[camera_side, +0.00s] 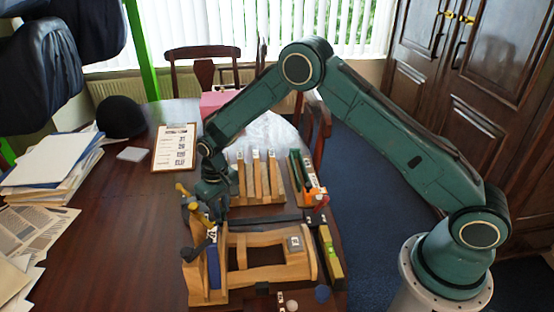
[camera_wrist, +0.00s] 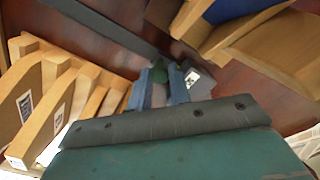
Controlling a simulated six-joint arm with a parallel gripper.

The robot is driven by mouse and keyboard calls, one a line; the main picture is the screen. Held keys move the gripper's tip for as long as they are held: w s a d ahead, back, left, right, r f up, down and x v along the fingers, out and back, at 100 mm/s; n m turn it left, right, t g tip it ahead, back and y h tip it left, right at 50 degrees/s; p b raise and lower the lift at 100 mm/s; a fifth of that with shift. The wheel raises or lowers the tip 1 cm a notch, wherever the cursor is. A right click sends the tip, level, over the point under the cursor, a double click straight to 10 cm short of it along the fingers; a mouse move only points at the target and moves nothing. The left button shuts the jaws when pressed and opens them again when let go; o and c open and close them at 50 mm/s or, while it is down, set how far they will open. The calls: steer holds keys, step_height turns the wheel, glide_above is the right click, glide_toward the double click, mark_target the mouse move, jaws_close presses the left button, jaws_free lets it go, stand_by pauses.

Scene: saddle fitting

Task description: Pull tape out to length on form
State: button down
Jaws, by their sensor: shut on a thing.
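My gripper (camera_side: 215,210) points down over the far left end of the wooden form (camera_side: 265,240). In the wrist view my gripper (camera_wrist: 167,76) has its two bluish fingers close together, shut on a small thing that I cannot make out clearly. A grey block with a white label (camera_wrist: 201,79) sits right by the fingertips. A blue strip (camera_side: 213,268) lies on the form's left upright, and a grey labelled block (camera_side: 295,243) sits at its right end. I cannot tell which piece is the tape.
A long dark strap (camera_side: 265,219) lies behind the form. A rack of wooden slats (camera_side: 258,178) stands behind it. An orange tool (camera_side: 314,198) and a yellow level (camera_side: 330,255) are to the right.

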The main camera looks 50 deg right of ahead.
steer(key=s+d, duration=0.5)
steer(key=shift+w, duration=0.1)
stand_by(0.3)
steer(key=c, duration=1.3)
jaws_free()
steer(key=shift+r, duration=0.1)
step_height(320, 180, up, 14)
